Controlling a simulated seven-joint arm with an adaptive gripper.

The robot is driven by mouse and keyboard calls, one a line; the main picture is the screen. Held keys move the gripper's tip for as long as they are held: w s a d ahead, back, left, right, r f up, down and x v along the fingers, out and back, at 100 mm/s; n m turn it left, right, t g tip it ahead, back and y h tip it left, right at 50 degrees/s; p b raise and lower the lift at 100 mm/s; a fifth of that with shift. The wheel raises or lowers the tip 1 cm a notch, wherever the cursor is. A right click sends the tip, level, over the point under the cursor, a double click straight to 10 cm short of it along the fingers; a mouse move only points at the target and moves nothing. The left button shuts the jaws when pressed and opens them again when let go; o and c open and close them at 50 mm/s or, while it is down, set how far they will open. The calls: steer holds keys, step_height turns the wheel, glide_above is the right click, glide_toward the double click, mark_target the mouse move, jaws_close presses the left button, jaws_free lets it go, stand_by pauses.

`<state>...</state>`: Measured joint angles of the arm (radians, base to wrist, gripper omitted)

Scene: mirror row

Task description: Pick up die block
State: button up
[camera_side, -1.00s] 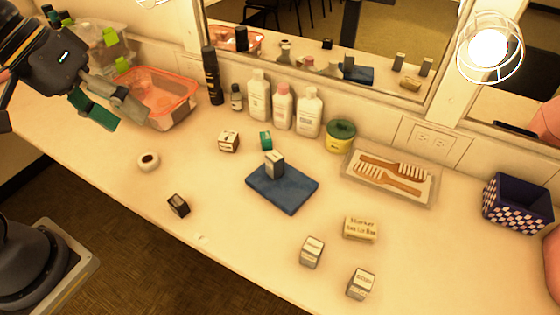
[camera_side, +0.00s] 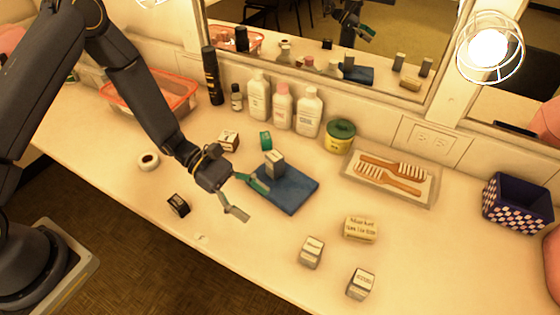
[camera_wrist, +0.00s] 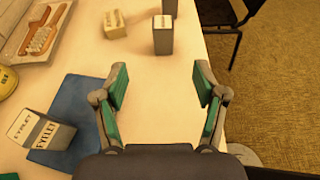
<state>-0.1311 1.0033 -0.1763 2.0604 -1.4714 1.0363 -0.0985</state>
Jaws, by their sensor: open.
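Several small labelled blocks are on the counter, and I cannot read which is the die block. One block, reading "EYELET" in the wrist view (camera_wrist: 45,132), stands on the blue cloth (camera_side: 290,197); in the side view it is grey-topped (camera_side: 275,163). Others are a pale block (camera_side: 228,141), a dark-sided block (camera_side: 178,206), and two grey blocks (camera_side: 312,252) (camera_side: 361,284) at front right. My gripper (camera_side: 248,199) is open and empty, with teal pads, just left of the cloth. In the wrist view my gripper (camera_wrist: 161,85) has bare counter between its fingertips.
A Marker box (camera_side: 361,229) lies right of the cloth. Bottles (camera_side: 283,107), a yellow tub (camera_side: 340,136) and a comb tray (camera_side: 393,178) line the mirror. The counter's front edge is close.

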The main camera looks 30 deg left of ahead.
glide_toward(311, 245)
steer(key=x, duration=0.4)
steer(key=shift+w+d+f, duration=0.15)
steer(key=shift+d+f, duration=0.1)
steer(key=shift+f, duration=0.25)
steer(key=x, duration=0.6)
steer(key=shift+r, duration=0.25)
jaws_close()
steer(key=shift+r, duration=0.15)
